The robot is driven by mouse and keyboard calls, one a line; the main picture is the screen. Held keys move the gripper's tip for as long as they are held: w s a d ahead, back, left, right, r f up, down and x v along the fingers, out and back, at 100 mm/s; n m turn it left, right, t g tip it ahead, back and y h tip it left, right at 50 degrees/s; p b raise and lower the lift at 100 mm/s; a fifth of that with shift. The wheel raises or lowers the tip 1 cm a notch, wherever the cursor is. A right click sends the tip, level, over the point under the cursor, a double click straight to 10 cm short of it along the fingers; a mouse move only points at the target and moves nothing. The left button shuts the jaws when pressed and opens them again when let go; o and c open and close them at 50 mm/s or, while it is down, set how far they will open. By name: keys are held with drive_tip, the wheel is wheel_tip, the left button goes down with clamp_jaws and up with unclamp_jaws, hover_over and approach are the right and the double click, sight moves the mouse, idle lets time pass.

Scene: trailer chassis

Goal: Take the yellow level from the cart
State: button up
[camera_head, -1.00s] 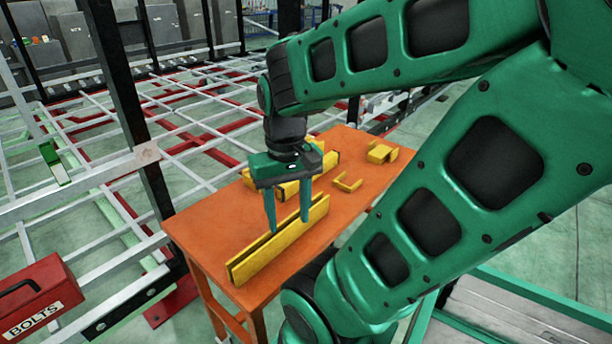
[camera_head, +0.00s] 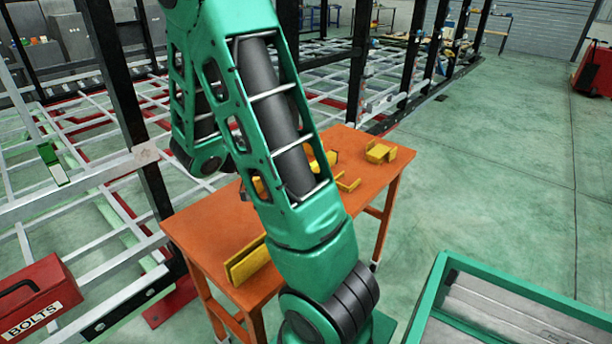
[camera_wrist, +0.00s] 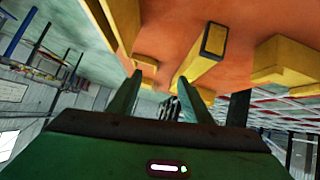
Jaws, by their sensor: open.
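The orange cart (camera_head: 205,235) stands in the middle of the head view. A long yellow bar that looks like the level (camera_head: 247,260) stands on edge near its front left; my arm hides its right part. In the head view my gripper is hidden behind my arm. In the wrist view my gripper (camera_wrist: 160,76) is open, with nothing between its fingers. Yellow pieces show past the fingers: a long bar (camera_wrist: 110,30) at upper left, a dark-ended block (camera_wrist: 205,52) and a small piece (camera_wrist: 145,62). I cannot tell which of these is the level.
Yellow brackets (camera_head: 380,152) lie at the cart's far right. A red bolts box (camera_head: 38,297) is at lower left. A black post (camera_head: 125,100) and the pale chassis frame stand left of and behind the cart. A green-edged tray (camera_head: 500,310) is at lower right.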

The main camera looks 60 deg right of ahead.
drive_tip(key=w+h, duration=0.1)
drive_tip(key=w+d+h, duration=0.1)
drive_tip(key=w, duration=0.1)
drive_tip(key=w+d+f+t+h, duration=0.1)
drive_tip(key=w, duration=0.1)
drive_tip(key=shift+d+m, duration=0.15)
drive_tip(key=shift+m, duration=0.25)
drive_tip(key=x, duration=0.5)
drive_tip(key=shift+d, duration=0.25)
drive_tip(key=shift+f+x, duration=0.1)
drive_tip(key=shift+x, duration=1.2)
drive_tip(key=shift+f+x, duration=0.15)
drive_tip(key=shift+x, duration=1.15)
drive_tip(key=shift+w+a, duration=0.1)
clamp_jaws()
